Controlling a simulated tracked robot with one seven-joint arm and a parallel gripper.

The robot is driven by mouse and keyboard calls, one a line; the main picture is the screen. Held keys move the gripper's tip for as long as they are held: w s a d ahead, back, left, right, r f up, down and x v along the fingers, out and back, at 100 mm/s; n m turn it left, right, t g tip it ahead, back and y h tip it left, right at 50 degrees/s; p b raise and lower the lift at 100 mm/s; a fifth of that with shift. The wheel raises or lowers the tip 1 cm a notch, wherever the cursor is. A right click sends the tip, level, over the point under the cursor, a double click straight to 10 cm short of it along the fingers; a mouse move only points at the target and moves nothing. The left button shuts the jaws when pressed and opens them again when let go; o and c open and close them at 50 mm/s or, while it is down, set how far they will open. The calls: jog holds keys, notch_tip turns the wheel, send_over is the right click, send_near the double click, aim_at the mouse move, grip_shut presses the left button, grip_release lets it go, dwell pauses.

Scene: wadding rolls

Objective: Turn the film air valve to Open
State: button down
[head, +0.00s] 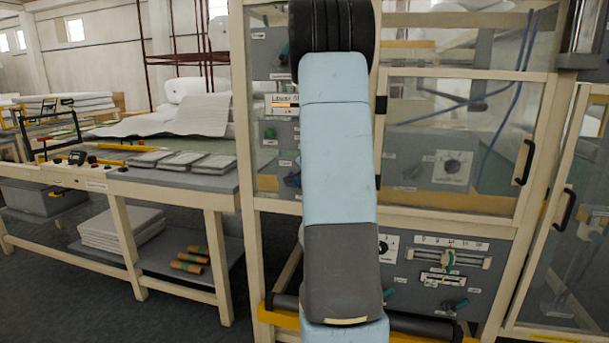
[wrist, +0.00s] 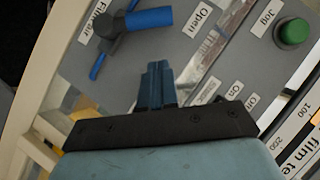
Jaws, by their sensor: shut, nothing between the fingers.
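The film air valve (wrist: 118,30) shows at the top of the wrist view, on a grey panel, between the labels "Film air" (wrist: 97,22) and "Open" (wrist: 204,18). It has a dark grey body, a thick blue bar (wrist: 150,18) pointing towards the "Open" label, and a smaller blue end (wrist: 98,66) at lower left. I cannot tell which blue part is the handle. My gripper (wrist: 157,68) is shut and empty, its fingertips a little below the thick blue bar in the picture, apparently apart from it. In the head view my arm hides the gripper.
A green Jog button (wrist: 292,32), On/Off labels and a numbered scale (wrist: 300,125) lie right of the valve. The cabinet's cream frame (wrist: 40,100) runs close on the left. In the head view, a workbench (head: 180,185) stands left and glazed doors with a black handle (head: 525,162) right.

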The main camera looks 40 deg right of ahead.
jog(key=v, duration=0.9)
jog(key=shift+s, duration=0.25)
jog(key=shift+r, duration=0.1)
jog(key=s+a+r+n+g+y, duration=0.25)
jog(key=s+a+n, duration=0.25)
jog(key=s+a, duration=0.65)
jog(key=s+a+r+n+g+y, duration=0.25)
jog(key=s+a+n, duration=0.35)
jog(key=a, duration=1.1)
jog(key=s+a+f+n+g+y, duration=0.1)
jog(key=s+a+n, duration=0.4)
jog(key=s+a, duration=0.3)
jog(key=s, duration=0.3)
jog(key=shift+s+g, duration=0.15)
jog(key=shift+g, duration=0.15)
